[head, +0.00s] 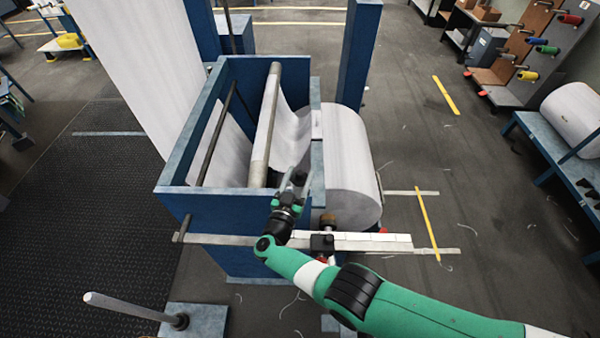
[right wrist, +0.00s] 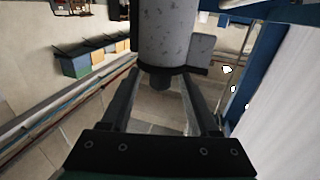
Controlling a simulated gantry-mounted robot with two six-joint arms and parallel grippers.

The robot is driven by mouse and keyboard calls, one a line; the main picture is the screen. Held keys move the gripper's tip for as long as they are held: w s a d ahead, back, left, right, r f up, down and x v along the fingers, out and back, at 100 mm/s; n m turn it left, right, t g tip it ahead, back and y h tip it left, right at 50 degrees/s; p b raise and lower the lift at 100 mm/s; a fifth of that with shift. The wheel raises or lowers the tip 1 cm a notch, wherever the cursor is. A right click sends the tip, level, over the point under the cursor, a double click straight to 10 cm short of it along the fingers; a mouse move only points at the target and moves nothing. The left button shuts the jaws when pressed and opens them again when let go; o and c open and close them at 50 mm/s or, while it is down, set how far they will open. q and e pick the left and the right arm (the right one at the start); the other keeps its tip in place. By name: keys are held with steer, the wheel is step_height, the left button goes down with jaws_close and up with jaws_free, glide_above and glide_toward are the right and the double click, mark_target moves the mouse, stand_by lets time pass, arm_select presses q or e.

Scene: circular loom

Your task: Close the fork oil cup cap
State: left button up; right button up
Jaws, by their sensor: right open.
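My right gripper (head: 294,182) is open at the near right corner of the blue loom frame (head: 225,212), beside the fabric roll. In the right wrist view, a mottled grey cylinder (right wrist: 168,32) with a dark rim and a short dark stub (right wrist: 160,81) lies ahead. The stub shows between the fingers of the right gripper (right wrist: 163,88), with gaps on both sides. I cannot tell whether this is the fork oil cup or its cap. In the head view, the cup and cap cannot be made out near the gripper. My left gripper is not in view.
A white fabric roll (head: 350,160) stands right of the frame. A flat bar (head: 375,242) crosses in front, under my right arm. A grey rod on a stand (head: 130,308) is at lower left. A tool rack (head: 530,50) stands at far right. Floor between is mostly open.

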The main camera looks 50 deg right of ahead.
steer(key=p+v, duration=0.2)
steer(key=v, duration=0.8)
steer(key=shift+a, duration=0.3)
steer(key=shift+s, duration=0.1)
